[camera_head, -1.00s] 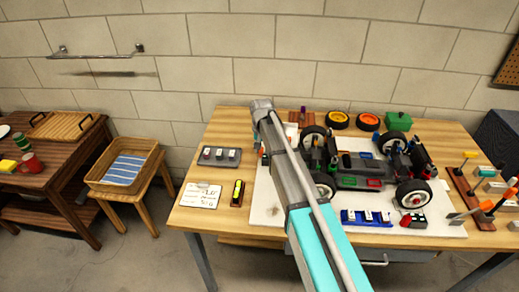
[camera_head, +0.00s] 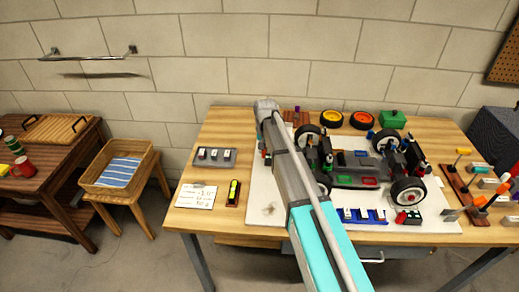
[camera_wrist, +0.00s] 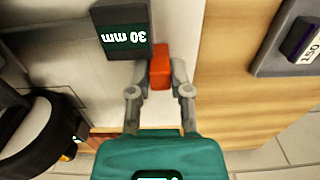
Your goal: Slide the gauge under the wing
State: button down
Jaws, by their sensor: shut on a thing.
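In the wrist view my gripper (camera_wrist: 161,75) is shut on the orange-red grip (camera_wrist: 160,66) of the gauge. The gauge's dark block (camera_wrist: 122,22), marked 30 mm, shows just left of and beyond the fingertips. It is over the white board; whether it touches the board is unclear. The car (camera_head: 362,170) stands on the board in the head view, and a black tyre (camera_wrist: 28,140) shows at lower left in the wrist view. I cannot pick out the wing for certain.
The white board (camera_head: 264,211) lies on the wooden bench (camera_head: 222,138). A grey block holder (camera_head: 213,158), a paper card (camera_head: 195,196) and a yellow-green level (camera_head: 233,192) lie left of it. A blue holder (camera_head: 362,217) is in front of the car.

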jog(key=shift+d, duration=0.25)
jog(key=c, duration=0.6)
grip_release()
jog(key=shift+c, duration=0.2)
jog(key=shift+o, duration=0.4)
jog(key=shift+a+r, duration=0.1)
jog(key=shift+r, duration=0.05)
notch_tip(320, 180, up, 9)
jog(key=p, duration=0.9)
jog(key=shift+r+p, duration=0.35)
jog(key=shift+p, duration=0.15)
jog(key=shift+s, duration=0.5)
